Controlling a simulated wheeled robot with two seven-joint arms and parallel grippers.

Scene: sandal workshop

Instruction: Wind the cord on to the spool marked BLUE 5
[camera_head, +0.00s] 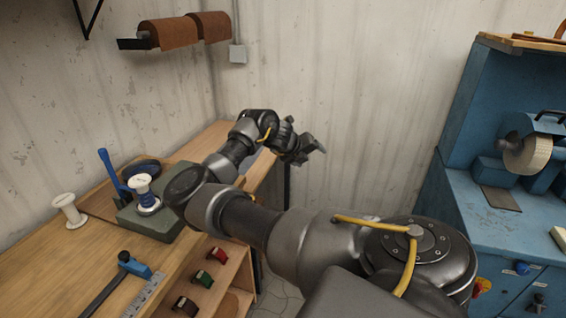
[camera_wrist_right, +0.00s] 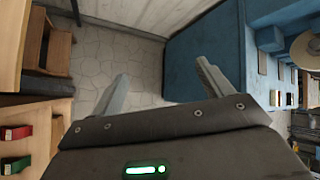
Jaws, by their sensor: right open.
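A white spool with blue cord wound on it (camera_head: 148,203) stands on a grey-green block (camera_head: 140,222) on the wooden bench at the left. Its top label is too small to read. A second white spool (camera_head: 68,211), with no coloured cord visible, stands on the bench to its left. My right gripper (camera_head: 314,147) is out past the bench's right end, well away from both spools. In the right wrist view its fingers (camera_wrist_right: 163,85) are spread with nothing between them, above the tiled floor. My left gripper is not in view.
A blue-handled tool (camera_head: 110,172) stands upright behind the block. Small red, green and brown items sit on the shelf below. A blue cabinet (camera_head: 480,160) with a grinder stands right. Open floor lies between.

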